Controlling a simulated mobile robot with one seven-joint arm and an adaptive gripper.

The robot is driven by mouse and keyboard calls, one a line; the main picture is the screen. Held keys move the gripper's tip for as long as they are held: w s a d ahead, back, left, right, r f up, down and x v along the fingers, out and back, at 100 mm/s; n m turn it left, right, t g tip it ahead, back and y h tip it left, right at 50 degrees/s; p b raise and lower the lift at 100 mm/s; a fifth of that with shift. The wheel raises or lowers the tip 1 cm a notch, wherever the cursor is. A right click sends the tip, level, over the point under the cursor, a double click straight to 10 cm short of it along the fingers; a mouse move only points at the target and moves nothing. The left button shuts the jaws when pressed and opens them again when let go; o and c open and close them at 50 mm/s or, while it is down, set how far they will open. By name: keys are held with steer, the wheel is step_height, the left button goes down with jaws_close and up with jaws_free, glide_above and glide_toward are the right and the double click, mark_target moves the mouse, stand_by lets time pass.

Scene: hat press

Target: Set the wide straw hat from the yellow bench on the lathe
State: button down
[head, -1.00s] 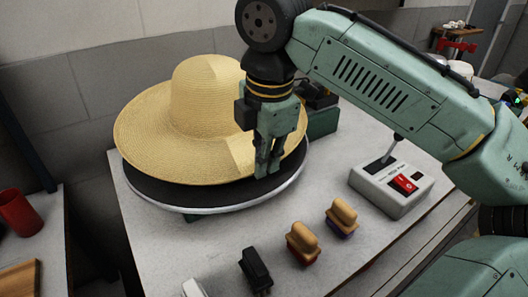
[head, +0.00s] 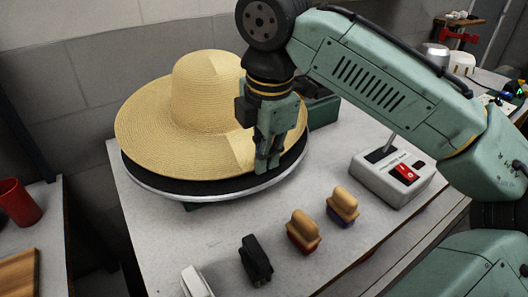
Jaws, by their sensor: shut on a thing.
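The wide straw hat (head: 195,110) is over the round black disc (head: 180,188) with a metal rim, which looks like the lathe's plate. Its crown points up. The brim covers most of the disc, and a dark strip of disc shows along the front and right. My gripper (head: 268,168) points down at the brim's front right edge and is shut on the brim. Whether the brim's underside rests fully on the disc is hidden.
A white control box (head: 392,178) with a red switch stands right of the disc. Several brushes, including a wooden-handled one (head: 304,230) and a black one (head: 255,260), line the table's front. A red cup (head: 18,205) is at the far left.

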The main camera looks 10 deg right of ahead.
steer(key=shift+f, duration=0.6)
steer(key=c, duration=1.6)
jaws_free()
steer(key=shift+c, duration=0.2)
